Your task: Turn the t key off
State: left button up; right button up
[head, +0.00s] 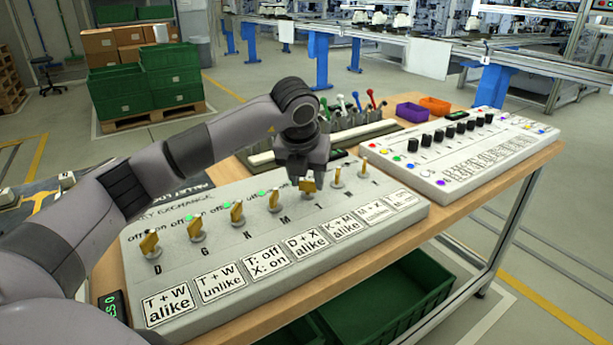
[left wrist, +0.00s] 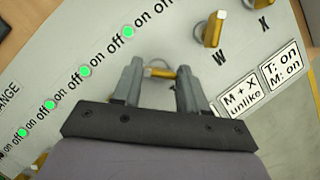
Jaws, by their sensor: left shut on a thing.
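The white key panel (head: 290,235) carries a row of brass keys with letters below them. My left gripper (head: 307,178) comes down from above onto the T key (head: 308,186), the fifth from the left. In the left wrist view the gripper (left wrist: 160,68) is shut on the T key's brass head (left wrist: 160,73), with a finger on each side. The T label is partly hidden. The W key (head: 337,177) and X key (head: 364,166) stand free to the right. The M key (head: 274,199) stands to the left. My right gripper is not in view.
Green lamps (left wrist: 85,71) glow along the panel's off/on row. Rule cards (head: 264,261) line its front. A second panel with black knobs (head: 462,133) stands to the right. Coloured levers (head: 355,98) and small bins (head: 413,112) stand behind.

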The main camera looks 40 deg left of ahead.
aim_at(305, 206)
pick_arm(q)
jog(key=shift+n, duration=0.4)
jog(key=o, duration=1.1)
jog(key=shift+c, duration=0.2)
jog(key=v, duration=0.7)
jog(key=shift+d+r, duration=0.1)
